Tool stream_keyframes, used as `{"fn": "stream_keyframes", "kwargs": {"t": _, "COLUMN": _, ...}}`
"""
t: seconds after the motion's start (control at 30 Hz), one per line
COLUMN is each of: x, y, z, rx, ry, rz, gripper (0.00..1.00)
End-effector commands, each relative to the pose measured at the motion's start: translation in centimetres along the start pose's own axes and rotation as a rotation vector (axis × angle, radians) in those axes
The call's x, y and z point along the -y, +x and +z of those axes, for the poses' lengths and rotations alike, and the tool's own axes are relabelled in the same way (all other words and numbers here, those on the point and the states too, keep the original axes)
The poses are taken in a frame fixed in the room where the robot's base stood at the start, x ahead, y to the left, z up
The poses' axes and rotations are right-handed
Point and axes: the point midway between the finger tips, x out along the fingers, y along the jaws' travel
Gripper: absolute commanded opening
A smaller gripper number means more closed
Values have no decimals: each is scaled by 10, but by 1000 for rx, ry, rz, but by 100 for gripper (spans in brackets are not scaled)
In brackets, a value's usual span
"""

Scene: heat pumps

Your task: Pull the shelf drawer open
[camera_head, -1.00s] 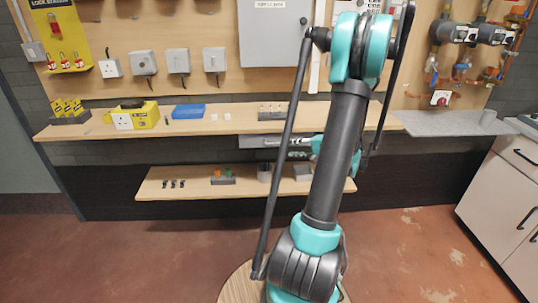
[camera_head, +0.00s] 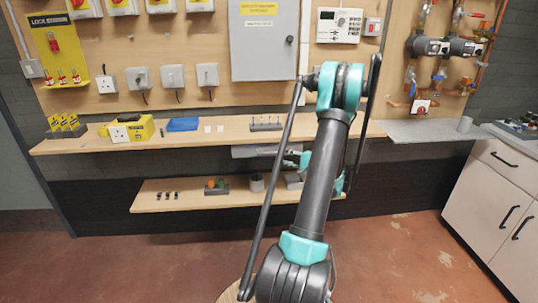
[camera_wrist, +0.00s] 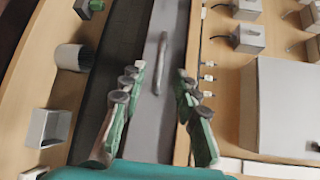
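The shelf drawer (camera_head: 258,151) is a grey box under the upper wooden shelf, partly hidden behind my arm in the head view. In the wrist view its grey front (camera_wrist: 150,130) runs up the middle, with a slim grey bar handle (camera_wrist: 161,50) on it. My gripper (camera_wrist: 161,72) is open, one finger on either side of the handle's line. No contact with the handle is visible, and the gap in depth is hard to judge. In the head view my gripper (camera_head: 294,160) is mostly hidden by the arm.
The upper shelf (camera_head: 80,146) holds a yellow box (camera_head: 144,128) and a blue tray (camera_head: 183,124). The lower shelf (camera_head: 150,202) holds a grey cup (camera_head: 257,183) and small holders. A white cabinet (camera_head: 495,180) stands at right. The floor in front is clear.

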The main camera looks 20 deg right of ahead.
Motion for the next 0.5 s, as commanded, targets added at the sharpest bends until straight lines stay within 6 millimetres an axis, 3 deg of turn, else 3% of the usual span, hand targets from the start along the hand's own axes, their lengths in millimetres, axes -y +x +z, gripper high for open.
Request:
{"fn": "stream_keyframes", "kwargs": {"t": 0.2, "x": 0, "y": 44, "z": 1, "rx": 4, "ry": -1, "rz": 1, "gripper": 31}}
{"fn": "stream_keyframes", "kwargs": {"t": 0.5, "x": 0, "y": 80, "z": 0, "rx": 2, "ry": -1, "rz": 1, "gripper": 31}}
